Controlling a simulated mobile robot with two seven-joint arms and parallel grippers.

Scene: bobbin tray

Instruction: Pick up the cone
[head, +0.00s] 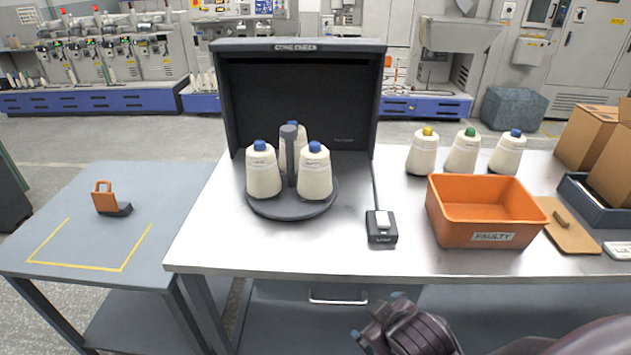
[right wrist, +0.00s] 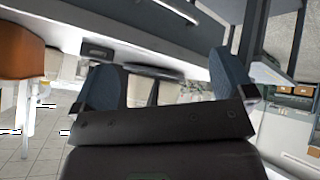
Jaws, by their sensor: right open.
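Three cream yarn cones with blue tips stand upright on a dark round turntable around a grey post: the left cone (head: 263,174), the right cone (head: 314,174), and a rear cone (head: 294,132) partly hidden. Three more cones stand on the table at right, with a yellow tip (head: 422,155), a green tip (head: 462,155) and a blue tip (head: 507,156). My right gripper (head: 376,315) is low in front of the table edge, apart from all cones. In the right wrist view its fingers (right wrist: 168,80) are spread and empty. My left gripper is not visible.
The turntable (head: 292,208) stands before a black booth (head: 298,46). A small switch box (head: 382,229) is right of it. An orange bin (head: 487,212) labelled FAULTY stands at right, near cardboard boxes (head: 590,140). A side table (head: 60,255) has a yellow-marked area and orange-handled item (head: 107,199).

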